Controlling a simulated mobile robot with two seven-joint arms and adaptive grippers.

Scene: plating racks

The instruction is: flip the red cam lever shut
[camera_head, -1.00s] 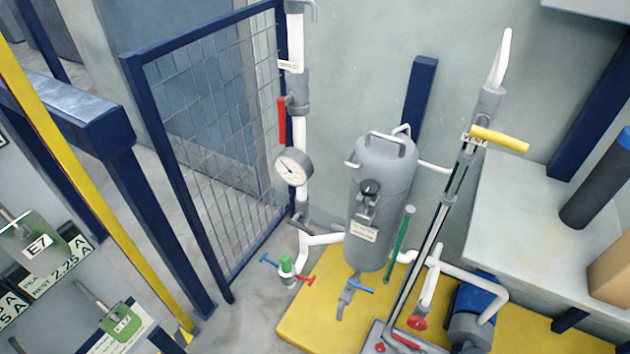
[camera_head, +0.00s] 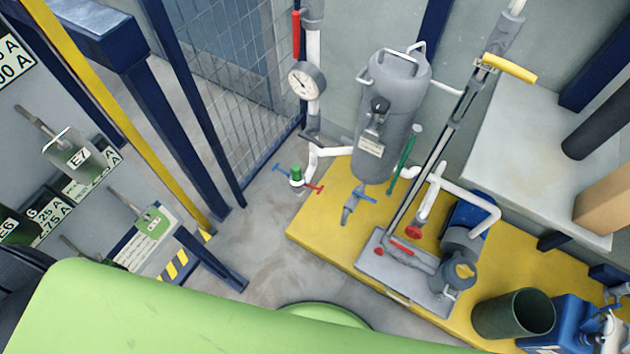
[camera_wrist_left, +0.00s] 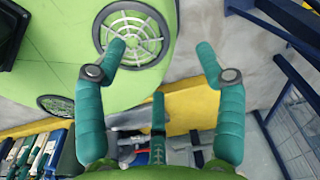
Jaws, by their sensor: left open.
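Several red handles show in the head view, and I cannot tell for sure which is the cam lever. A red lever (camera_head: 402,246) lies low on the grey base plate of the pump. Another red lever (camera_head: 296,34) hangs upright beside the white pipe, above the gauge. A red knob (camera_head: 413,232) sits at the foot of a white pipe. My left gripper (camera_wrist_left: 161,60) shows only in the left wrist view, its teal fingers spread wide with nothing between them. No red lever is clear in that view. My right gripper is not in view.
A grey tank (camera_head: 391,110) and a blue pump (camera_head: 467,222) stand on the yellow platform (camera_head: 325,228). A dark green bin (camera_head: 514,314) is at the lower right. A blue mesh fence (camera_head: 228,80) and a yellow post (camera_head: 110,110) stand left. Grey floor (camera_head: 245,240) is clear between.

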